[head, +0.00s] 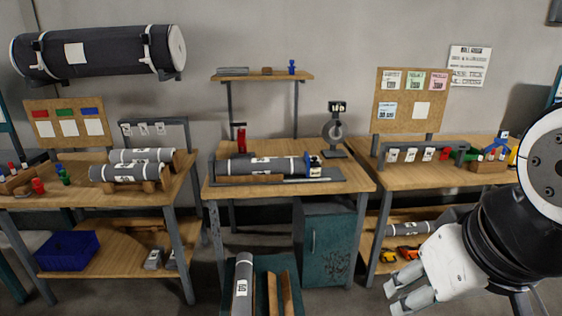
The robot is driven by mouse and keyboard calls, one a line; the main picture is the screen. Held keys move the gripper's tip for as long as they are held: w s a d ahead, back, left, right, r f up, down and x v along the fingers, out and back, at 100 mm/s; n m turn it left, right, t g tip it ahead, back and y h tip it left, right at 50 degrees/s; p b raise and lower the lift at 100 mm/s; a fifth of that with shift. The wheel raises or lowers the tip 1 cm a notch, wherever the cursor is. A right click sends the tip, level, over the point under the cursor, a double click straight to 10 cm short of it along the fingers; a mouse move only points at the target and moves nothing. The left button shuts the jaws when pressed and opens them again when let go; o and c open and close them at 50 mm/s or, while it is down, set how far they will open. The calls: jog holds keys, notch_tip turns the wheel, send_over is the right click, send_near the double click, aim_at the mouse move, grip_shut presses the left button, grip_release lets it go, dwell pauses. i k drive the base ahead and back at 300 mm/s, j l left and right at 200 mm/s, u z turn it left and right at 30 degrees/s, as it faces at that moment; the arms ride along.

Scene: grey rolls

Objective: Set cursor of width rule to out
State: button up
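A grey roll with white bands (262,167) lies along the middle workbench. A flat dark bar (300,181), which looks like the width rule, runs along the bench in front of it. A small block with a blue base and a pale label (315,167) stands at the roll's right end; it may be the cursor, but its setting is too small to read. My gripper (394,296) is at the lower right, in front of the right bench and well apart from the rule. Its pale fingers point left and down. Nothing shows between them, and their opening is unclear.
The middle bench (345,184) also bears a red tool (240,138) and a dark stand with a display (336,125). A teal crate with rolls (262,292) stands on the floor before it. The right bench (440,178) holds tags and coloured parts.

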aim_at(314, 167)
jog(key=z, duration=0.4)
jog(key=i+z, duration=0.35)
jog(key=i, duration=0.7)
jog(key=i+u, duration=0.1)
jog(key=i, duration=0.45)
jog(key=i+l+u, duration=0.1)
jog(key=i, duration=0.45)
jog(key=i+l+u, duration=0.1)
jog(key=i, duration=0.45)
jog(key=i+l+u, duration=0.1)
jog(key=u, duration=0.95)
